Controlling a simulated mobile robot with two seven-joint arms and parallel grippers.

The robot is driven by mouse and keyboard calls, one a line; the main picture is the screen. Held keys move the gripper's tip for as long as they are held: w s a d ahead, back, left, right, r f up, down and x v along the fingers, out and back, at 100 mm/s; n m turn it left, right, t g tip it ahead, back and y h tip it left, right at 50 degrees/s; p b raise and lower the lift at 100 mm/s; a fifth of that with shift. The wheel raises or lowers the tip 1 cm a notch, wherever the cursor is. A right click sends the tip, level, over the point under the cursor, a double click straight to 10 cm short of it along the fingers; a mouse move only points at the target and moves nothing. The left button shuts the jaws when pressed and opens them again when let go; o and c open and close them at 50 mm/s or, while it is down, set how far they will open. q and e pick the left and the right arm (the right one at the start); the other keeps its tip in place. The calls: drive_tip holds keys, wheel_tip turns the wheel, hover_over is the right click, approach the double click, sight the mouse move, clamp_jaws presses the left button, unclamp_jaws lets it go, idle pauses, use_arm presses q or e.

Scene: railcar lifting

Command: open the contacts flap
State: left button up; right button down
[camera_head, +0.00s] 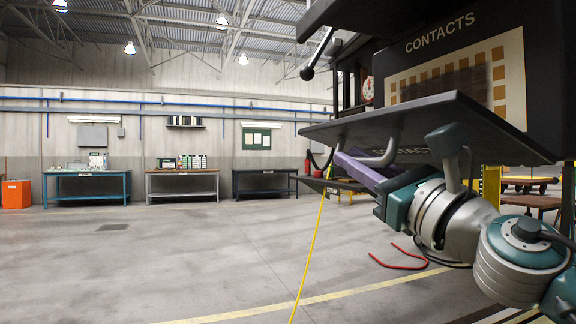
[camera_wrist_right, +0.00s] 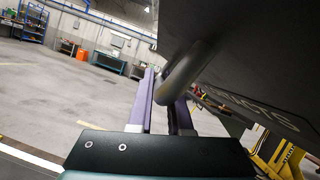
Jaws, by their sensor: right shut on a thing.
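The contacts flap (camera_head: 450,118) is a dark flat plate that stands out nearly level, a little tilted, below the dark box lettered CONTACTS (camera_head: 440,36). A tan panel with orange squares (camera_head: 497,72) shows above the flap. A grey bar handle (camera_head: 385,153) is on the flap's underside, beside more lettering. My right gripper (camera_head: 350,165), with purple fingers, is shut on this handle from below. In the right wrist view the handle (camera_wrist_right: 183,75) comes down from the flap (camera_wrist_right: 225,60) to the fingers (camera_wrist_right: 163,105). The fingers partly hide the grip. My left gripper is not in view.
Workbenches (camera_head: 87,172) stand along the far wall with an orange cabinet (camera_head: 16,193). The floor at left and centre is open.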

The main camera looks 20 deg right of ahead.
drive_tip(key=shift+d+f+n+g+y+b, duration=0.2)
drive_tip(key=shift+f+n+y+b, duration=0.1)
drive_tip(key=shift+f+n+b, duration=0.5)
drive_tip(key=shift+d+f+n+g+y+b, duration=0.15)
drive_tip(key=shift+f+n+y+b, duration=0.25)
drive_tip(key=shift+f+b, duration=0.7)
drive_tip(key=shift+f, duration=0.1)
drive_tip(key=c, duration=0.8)
unclamp_jaws()
drive_tip(key=shift+c, duration=0.2)
drive_tip(key=b+v, duration=0.2)
drive_tip(key=v, duration=0.8)
